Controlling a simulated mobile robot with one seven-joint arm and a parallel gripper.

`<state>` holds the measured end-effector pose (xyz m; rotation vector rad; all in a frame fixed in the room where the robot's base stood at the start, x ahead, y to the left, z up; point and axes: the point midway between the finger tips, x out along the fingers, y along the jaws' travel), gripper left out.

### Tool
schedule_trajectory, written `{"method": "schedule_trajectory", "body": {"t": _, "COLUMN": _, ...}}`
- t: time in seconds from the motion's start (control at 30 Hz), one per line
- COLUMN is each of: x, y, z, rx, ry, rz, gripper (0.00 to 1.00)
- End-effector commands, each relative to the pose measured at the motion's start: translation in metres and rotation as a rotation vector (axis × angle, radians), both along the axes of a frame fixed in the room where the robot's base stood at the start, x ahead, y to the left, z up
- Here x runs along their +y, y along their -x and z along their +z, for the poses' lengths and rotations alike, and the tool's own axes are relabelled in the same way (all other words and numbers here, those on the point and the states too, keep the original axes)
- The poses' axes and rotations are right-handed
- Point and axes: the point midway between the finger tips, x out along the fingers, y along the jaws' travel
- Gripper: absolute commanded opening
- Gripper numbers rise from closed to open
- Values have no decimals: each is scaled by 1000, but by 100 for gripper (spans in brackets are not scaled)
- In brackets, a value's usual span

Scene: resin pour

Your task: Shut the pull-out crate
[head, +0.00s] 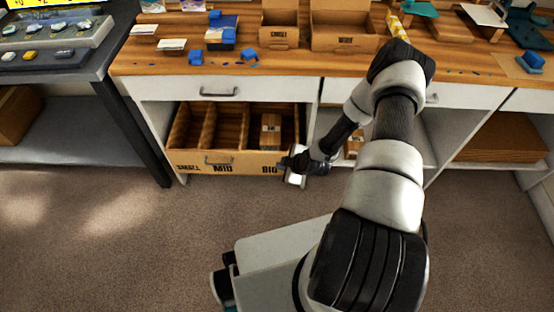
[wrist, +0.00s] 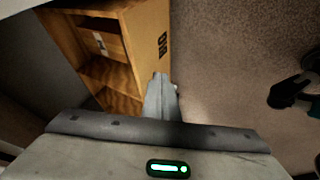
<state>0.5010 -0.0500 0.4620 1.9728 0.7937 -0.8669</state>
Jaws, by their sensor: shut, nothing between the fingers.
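The pull-out crate (head: 236,162) is a brown box in the lower opening of the white bench. Its front is marked SMALL, MID and BIG and carries a dark handle. It stands pulled out, with its divided inside visible from above and a small brown box (head: 270,132) in the BIG compartment. In the wrist view the crate's front (wrist: 152,45) shows BIG. My gripper (head: 287,162) is shut and empty at the right end of the crate's front, by the BIG label. In the wrist view its fingertips (wrist: 160,78) are close to the front's edge; I cannot tell whether they touch.
A closed white drawer (head: 220,90) with a handle is above the crate. The wooden worktop (head: 285,65) holds cardboard boxes and blue pieces. A dark table (head: 110,75) stands at the left. The carpet (head: 120,240) in front of the crate is clear at the left.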

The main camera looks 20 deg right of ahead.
Motion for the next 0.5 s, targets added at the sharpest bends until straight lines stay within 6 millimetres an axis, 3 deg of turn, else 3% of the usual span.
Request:
{"method": "schedule_trajectory", "body": {"t": 0.03, "x": 3, "y": -7, "z": -14, "rx": 0, "ry": -2, "rz": -1, "gripper": 0}}
{"method": "schedule_trajectory", "body": {"t": 0.27, "x": 13, "y": -33, "z": -52, "rx": 0, "ry": -1, "rz": 1, "gripper": 0}}
{"method": "schedule_trajectory", "body": {"t": 0.5, "x": 2, "y": -64, "z": -47, "rx": 0, "ry": 0, "rz": 0, "gripper": 0}}
